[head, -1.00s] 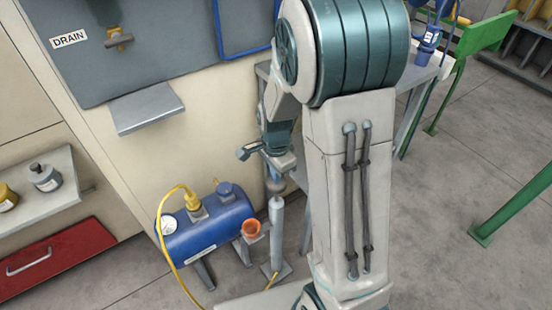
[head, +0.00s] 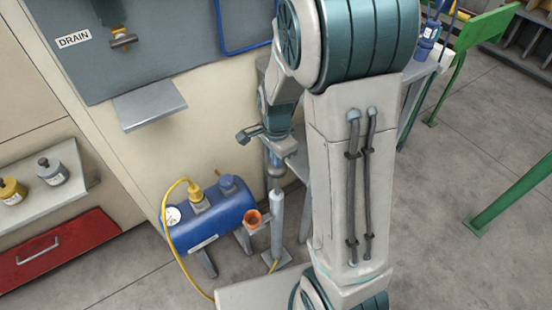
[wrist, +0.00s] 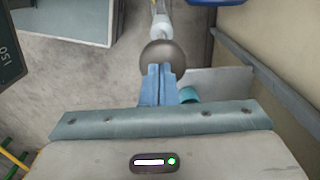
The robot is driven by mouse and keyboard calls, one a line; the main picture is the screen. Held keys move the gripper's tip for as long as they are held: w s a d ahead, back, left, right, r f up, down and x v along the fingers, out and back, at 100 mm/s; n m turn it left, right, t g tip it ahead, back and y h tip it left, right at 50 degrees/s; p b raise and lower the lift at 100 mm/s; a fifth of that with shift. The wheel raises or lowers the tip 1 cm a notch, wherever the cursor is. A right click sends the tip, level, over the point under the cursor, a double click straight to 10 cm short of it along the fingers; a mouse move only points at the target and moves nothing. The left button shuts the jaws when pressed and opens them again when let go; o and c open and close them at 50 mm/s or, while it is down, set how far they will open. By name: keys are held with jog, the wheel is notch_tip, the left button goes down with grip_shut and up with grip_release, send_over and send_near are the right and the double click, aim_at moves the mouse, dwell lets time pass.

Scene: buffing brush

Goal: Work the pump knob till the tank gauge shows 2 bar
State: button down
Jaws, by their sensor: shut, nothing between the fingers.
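The round grey pump knob (wrist: 162,54) is in the middle of the wrist view. It tops a slim upright pump (head: 278,222), right of the blue tank (head: 212,219) in the head view. My gripper (wrist: 160,70) is shut and empty. Its closed fingertips overlap the knob's near edge in the wrist view; I cannot tell whether they touch it. In the head view my gripper (head: 274,152) is directly above the pump. The round white gauge (head: 172,216) is on the tank's left end; its needle is too small to read.
A yellow hose (head: 165,240) runs from the tank to the floor. An orange cup (head: 252,217) stands between tank and pump. A grey shelf (head: 149,106) juts from the wall at upper left. A workbench is behind my arm.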

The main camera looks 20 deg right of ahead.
notch_tip(320, 180, up, 9)
jog(key=p, duration=0.1)
jog(key=shift+r, duration=0.15)
jog(key=shift+w, duration=0.1)
dwell(1.8)
notch_tip(320, 180, up, 9)
jog(key=p, duration=0.4)
jog(key=shift+w+d+p, duration=0.15)
jog(key=shift+d+p, duration=0.05)
jog(key=shift+p, duration=0.15)
notch_tip(320, 180, down, 14)
jog(key=shift+r+b, duration=0.1)
jog(key=shift+b, duration=0.25)
